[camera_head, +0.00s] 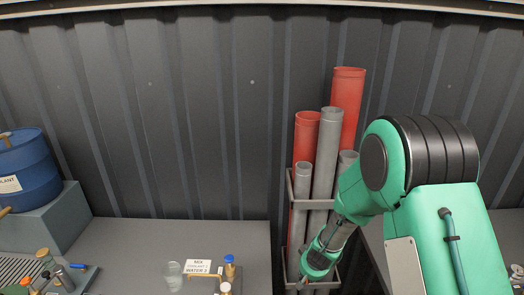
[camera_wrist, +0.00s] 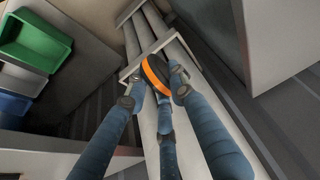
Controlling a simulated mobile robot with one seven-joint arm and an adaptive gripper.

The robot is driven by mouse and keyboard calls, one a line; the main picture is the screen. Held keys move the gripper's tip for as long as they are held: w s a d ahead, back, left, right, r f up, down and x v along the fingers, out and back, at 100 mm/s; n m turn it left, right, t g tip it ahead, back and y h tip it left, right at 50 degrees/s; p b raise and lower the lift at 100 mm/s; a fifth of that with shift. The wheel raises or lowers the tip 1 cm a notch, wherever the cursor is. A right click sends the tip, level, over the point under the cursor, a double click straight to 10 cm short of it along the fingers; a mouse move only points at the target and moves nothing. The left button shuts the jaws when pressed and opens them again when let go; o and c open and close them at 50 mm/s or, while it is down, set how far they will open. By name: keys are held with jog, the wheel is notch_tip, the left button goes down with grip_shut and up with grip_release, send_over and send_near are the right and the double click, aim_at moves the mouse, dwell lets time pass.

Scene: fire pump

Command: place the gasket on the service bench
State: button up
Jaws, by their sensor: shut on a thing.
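The gasket (camera_wrist: 153,73), a dark round piece with an orange rim, shows in the wrist view between the fingertips of my gripper (camera_wrist: 158,88). The blue fingers are closed on it from several sides and hide part of it. It is held in the air in front of the pipe rack. In the head view my wrist is low by the rack; the fingers and gasket cannot be made out there. A grey bench top (camera_head: 170,235) spans the left; a second grey surface (camera_head: 505,225) is at the right. I cannot tell which is the service bench.
Red and grey pipes (camera_head: 325,155) stand in a rack (camera_head: 290,220) between the surfaces. Green (camera_wrist: 35,40) and blue (camera_wrist: 12,105) bins show in the wrist view.

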jog(key=shift+s+d+f+m, duration=0.15)
jog(key=shift+s+d+f, duration=0.1)
jog(key=shift+d, duration=0.35)
jog(key=shift+s+d+f+m, duration=0.1)
jog(key=shift+s+d+f, duration=0.1)
jog(key=shift+d, duration=0.35)
jog(key=shift+s+d+f+m, duration=0.15)
jog(key=shift+s+d+f, duration=0.1)
jog(key=shift+d, duration=0.35)
jog(key=shift+r, duration=0.25)
dwell(0.9)
